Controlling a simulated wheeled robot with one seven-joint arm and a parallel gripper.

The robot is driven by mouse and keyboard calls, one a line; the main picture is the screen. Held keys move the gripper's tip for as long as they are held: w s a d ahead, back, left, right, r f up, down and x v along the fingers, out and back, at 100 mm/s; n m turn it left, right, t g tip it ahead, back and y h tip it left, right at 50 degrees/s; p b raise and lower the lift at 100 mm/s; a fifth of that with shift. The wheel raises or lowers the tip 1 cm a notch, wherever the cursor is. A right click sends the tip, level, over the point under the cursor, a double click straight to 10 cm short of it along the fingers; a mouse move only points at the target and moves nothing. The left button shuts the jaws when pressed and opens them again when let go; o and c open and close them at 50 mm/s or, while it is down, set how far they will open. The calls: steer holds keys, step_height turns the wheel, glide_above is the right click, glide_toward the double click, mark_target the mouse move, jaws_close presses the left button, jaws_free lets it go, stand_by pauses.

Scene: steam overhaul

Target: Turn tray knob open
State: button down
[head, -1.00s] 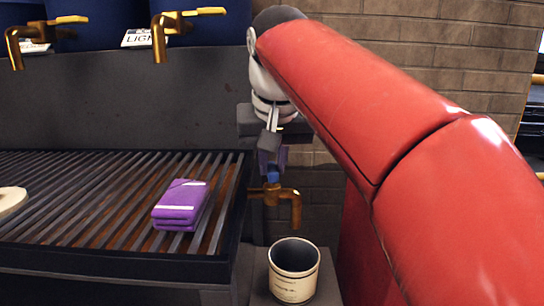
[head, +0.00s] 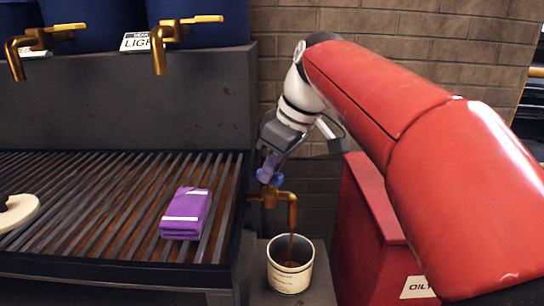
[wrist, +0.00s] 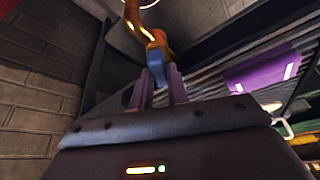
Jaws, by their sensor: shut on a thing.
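The tray's brass tap (head: 289,206) sticks out from the right side of the slatted tray (head: 122,268). Its blue knob (head: 263,178) shows at my gripper (head: 270,172), which is shut on it. In the wrist view the blue knob (wrist: 156,66) sits between the two purple-grey fingers of my gripper (wrist: 158,80), with the brass pipe (wrist: 132,15) beyond. A thin brown stream (head: 290,247) runs from the spout into a cream tin (head: 290,274) below. The tin holds some brown liquid.
A folded purple cloth (head: 186,213) and a cream ring (head: 18,212) lie on the slats. Brass taps (head: 163,42) on blue drums (head: 187,20) hang over the tray. A red bin (head: 372,225) stands right of the tin. A brick wall is behind.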

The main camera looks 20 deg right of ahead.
steer(key=n+g+p, duration=0.1)
steer(key=n, duration=0.2)
steer(key=n+g+y+p, duration=0.1)
steer(key=n+p, duration=0.1)
steer(key=shift+w+n, duration=0.15)
steer(key=shift+n, duration=0.25)
stand_by(0.4)
steer(key=c, duration=1.4)
jaws_free()
steer(key=shift+o, duration=0.2)
steer(key=w+p+v, duration=0.1)
steer(key=v, duration=0.6)
steer(key=shift+s+d+r+p, duration=0.25)
steer(key=shift+s+r+p, duration=0.1)
steer(key=shift+s, duration=0.15)
